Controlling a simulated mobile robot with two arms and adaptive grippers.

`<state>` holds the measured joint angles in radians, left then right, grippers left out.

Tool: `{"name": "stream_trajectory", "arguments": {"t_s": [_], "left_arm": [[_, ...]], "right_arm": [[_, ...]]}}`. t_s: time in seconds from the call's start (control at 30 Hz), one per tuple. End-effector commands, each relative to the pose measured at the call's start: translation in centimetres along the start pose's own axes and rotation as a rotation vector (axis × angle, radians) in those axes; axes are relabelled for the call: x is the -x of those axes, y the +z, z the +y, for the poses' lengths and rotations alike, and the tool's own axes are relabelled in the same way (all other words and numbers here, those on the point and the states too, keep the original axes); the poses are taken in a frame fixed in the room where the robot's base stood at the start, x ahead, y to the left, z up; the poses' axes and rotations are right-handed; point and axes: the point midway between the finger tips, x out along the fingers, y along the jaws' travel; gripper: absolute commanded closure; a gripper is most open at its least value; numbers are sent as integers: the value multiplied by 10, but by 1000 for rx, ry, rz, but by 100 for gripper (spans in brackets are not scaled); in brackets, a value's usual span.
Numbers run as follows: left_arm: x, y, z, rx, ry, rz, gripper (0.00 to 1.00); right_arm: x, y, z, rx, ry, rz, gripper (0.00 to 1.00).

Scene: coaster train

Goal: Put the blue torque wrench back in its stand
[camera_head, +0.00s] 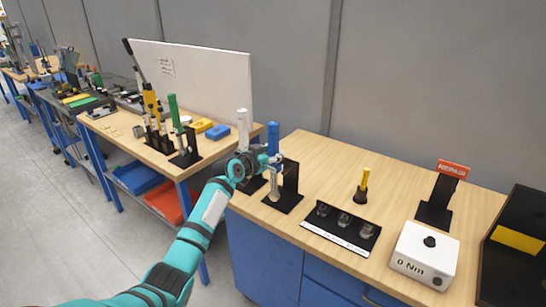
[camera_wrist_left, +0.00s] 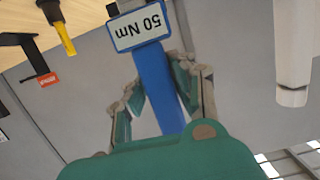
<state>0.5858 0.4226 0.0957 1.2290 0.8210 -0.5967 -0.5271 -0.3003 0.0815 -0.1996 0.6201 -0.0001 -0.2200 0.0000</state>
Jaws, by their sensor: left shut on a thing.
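The blue torque wrench (camera_head: 273,137) is upright in the head view, its silver lower part over a black stand (camera_head: 290,180) near the left end of the right bench. My left gripper (camera_head: 264,160) is shut on it. In the left wrist view, the fingers (camera_wrist_left: 155,85) close around the blue handle (camera_wrist_left: 158,90), beside a "50 Nm" label. I cannot tell whether the wrench's lower end rests in the stand or hangs just in front of it. My right gripper is not in view.
A white-handled wrench (camera_head: 243,125) stands close by on the left and shows in the wrist view (camera_wrist_left: 293,50). To the right are a socket tray (camera_head: 309,228), a yellow-handled tool (camera_head: 364,182), a white "0 Nm" box (camera_head: 424,252) and a red "REPAIR" sign (camera_head: 453,169).

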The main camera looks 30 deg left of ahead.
Motion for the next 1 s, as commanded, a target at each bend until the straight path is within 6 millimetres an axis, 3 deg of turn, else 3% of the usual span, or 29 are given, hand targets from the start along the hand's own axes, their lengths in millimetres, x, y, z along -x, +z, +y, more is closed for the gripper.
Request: {"name": "stream_trajectory", "arguments": {"t_s": [1.0], "left_arm": [[-26,-10,0,0,-1,10,100]], "right_arm": [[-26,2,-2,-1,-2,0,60]]}}
